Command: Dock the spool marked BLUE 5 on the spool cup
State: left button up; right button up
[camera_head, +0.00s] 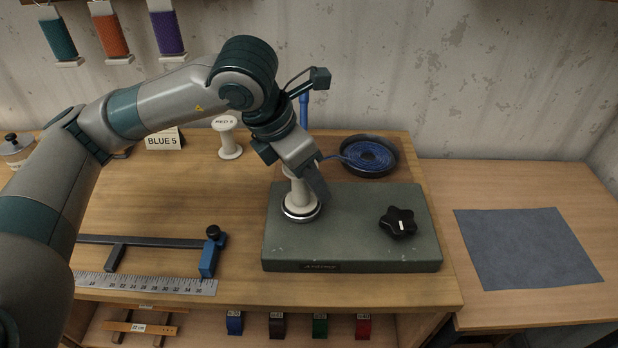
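A white spool (299,192) stands about upright at the round metal-rimmed spool cup (301,214) on the grey-green base plate (350,250). My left gripper (308,184) is at its upper part, with one finger against its right side. The other finger is hidden, and the gripper seems shut on the spool. The spool's top and any marking are covered, and I cannot tell whether it is fully seated. The BLUE 5 card (163,141) stands at the back left. Another white spool (229,138), its top marked something like RED 5, stands right of the card. My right gripper is not in view.
A dark round dish (370,138) with coiled blue cord sits behind the plate. A black star knob (398,222) is on the plate's right. A ruler (150,284) and a blue-ended bar (208,258) lie front left. A grey-blue cloth (527,248) covers part of the right table.

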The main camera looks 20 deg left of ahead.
aim_at(287, 171)
pick_arm(q)
jog(key=shift+f+b, duration=0.6)
jog(key=shift+b, duration=0.15)
dwell(0.7)
jog(key=o, duration=0.7)
jog(key=shift+o, duration=0.2)
jog(key=shift+r, duration=0.1)
jog(key=shift+p+v, duration=2.2)
jog(key=shift+v, duration=3.25)
